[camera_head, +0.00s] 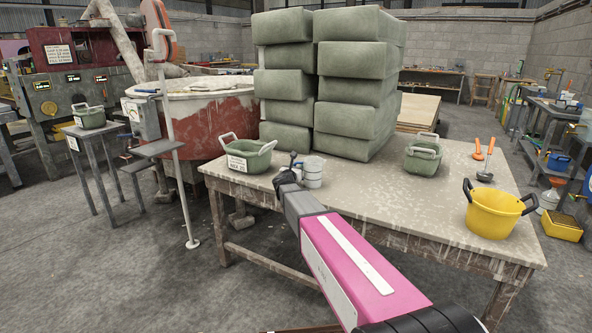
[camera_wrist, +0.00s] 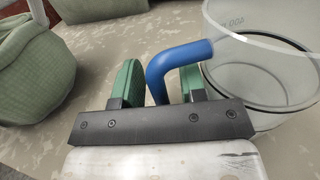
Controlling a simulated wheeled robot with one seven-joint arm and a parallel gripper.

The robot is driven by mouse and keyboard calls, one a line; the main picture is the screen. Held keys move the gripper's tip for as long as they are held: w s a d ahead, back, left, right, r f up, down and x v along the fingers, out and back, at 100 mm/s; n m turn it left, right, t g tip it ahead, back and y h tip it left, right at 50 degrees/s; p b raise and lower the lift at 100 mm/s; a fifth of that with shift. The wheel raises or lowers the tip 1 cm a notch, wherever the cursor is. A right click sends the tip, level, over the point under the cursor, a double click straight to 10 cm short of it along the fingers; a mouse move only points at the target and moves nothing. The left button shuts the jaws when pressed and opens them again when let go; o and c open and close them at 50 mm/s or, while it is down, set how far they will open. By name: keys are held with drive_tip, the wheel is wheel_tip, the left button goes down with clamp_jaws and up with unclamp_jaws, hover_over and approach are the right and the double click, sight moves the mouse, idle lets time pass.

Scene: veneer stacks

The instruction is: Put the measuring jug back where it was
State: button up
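The measuring jug (camera_wrist: 262,75) is clear, with printed markings and a blue handle (camera_wrist: 178,58). In the wrist view it is at the right, cut off by the frame edge. In the head view the jug (camera_head: 313,172) stands on the table beside my gripper (camera_head: 288,168), which partly hides it. In the wrist view my gripper (camera_wrist: 160,85) has its two green fingers on either side of the blue handle. A narrow gap shows between handle and right finger, so the fingers look open around it.
A labelled green tub (camera_head: 249,157) stands close to the left of the gripper. Tall green stacks (camera_head: 355,75) rise behind. Another green tub (camera_head: 422,157), a yellow tub (camera_head: 493,212) and a ladle (camera_head: 485,176) are farther right on the table (camera_head: 400,195). The table's middle is clear.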

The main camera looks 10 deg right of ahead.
drive_tip(key=shift+r, duration=0.1)
drive_tip(key=v, duration=1.1)
drive_tip(key=shift+s, duration=0.25)
drive_tip(key=s+f+n+g+y, duration=0.4)
drive_tip(key=s+f+n+y, duration=0.25)
drive_tip(key=n, duration=0.85)
drive_tip(key=s+f+n+g+y, duration=0.3)
drive_tip(key=s+f+n+y, duration=0.3)
drive_tip(key=n, duration=0.9)
drive_tip(key=s+d+f+n+g+h, duration=0.2)
drive_tip(key=s+d+f+n+g, duration=0.2)
drive_tip(key=s, duration=0.5)
drive_tip(key=s+d+f+n+g+h, duration=0.3)
drive_tip(key=s+d+n+g, duration=0.2)
drive_tip(key=s, duration=0.4)
drive_tip(key=shift+s+d+f+n, duration=0.35)
drive_tip(key=shift+d+n, duration=0.35)
drive_tip(key=shift+n, duration=0.3)
drive_tip(key=shift+a, duration=0.1)
